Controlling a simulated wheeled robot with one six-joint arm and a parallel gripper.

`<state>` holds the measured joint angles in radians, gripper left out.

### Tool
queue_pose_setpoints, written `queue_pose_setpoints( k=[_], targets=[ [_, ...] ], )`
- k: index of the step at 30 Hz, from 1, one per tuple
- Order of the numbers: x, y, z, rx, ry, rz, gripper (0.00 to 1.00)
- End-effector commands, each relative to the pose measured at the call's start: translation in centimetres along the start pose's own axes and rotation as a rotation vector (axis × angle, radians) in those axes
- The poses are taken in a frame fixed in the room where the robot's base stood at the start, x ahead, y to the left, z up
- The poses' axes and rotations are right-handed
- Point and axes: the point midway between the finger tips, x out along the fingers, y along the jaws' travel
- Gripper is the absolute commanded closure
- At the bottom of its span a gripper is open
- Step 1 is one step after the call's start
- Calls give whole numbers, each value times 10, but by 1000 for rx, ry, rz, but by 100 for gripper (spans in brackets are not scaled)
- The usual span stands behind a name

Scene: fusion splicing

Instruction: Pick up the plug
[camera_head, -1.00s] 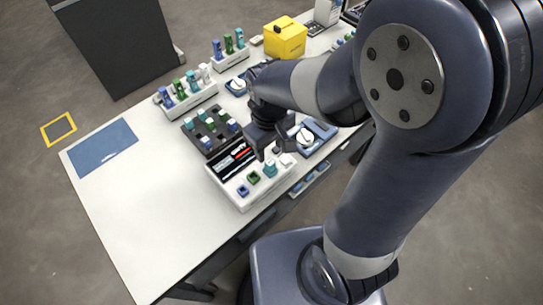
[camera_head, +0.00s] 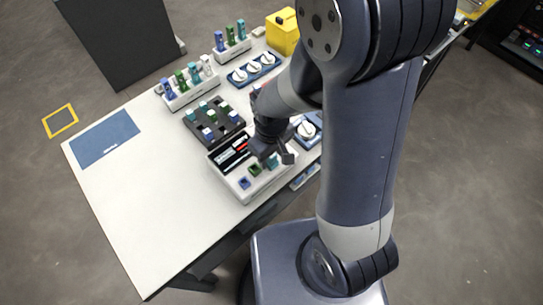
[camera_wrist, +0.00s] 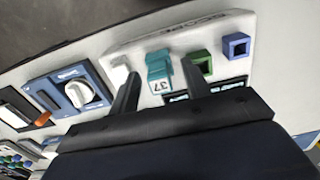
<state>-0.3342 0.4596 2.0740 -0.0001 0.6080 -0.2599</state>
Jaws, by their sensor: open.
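A teal plug (camera_wrist: 159,70) with a label reading 37 stands in the row on the white device (camera_head: 219,169). In the wrist view it sits between the two fingers of my gripper (camera_wrist: 160,88). My gripper is open, with one finger on each side of the plug; I cannot tell whether either touches it. In the head view my gripper (camera_head: 277,155) is over the device's front right part and hides much of the plug.
A green socket (camera_wrist: 203,64) and a blue socket (camera_wrist: 237,46) are right of the plug. Beside the device are a dark tray (camera_head: 190,124) and a blue knob panel (camera_wrist: 65,92). The table's left part, near a blue mat (camera_head: 106,138), is clear.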

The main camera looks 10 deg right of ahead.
Motion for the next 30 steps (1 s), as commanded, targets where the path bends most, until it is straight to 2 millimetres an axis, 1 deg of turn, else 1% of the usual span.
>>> queue_pose_setpoints(
  k=[1,2,16,17,25,28,30],
  targets=[
    [0,0,0,0,0,0,55],
    [0,0,0,0,0,0,57],
    [0,0,0,0,0,0,95],
    [0,0,0,0,0,0,97],
    [-3,0,0,0,2,1,97],
    [-12,0,-1,0,3,1,97],
    [-21,0,-1,0,5,1,97]
  ],
)
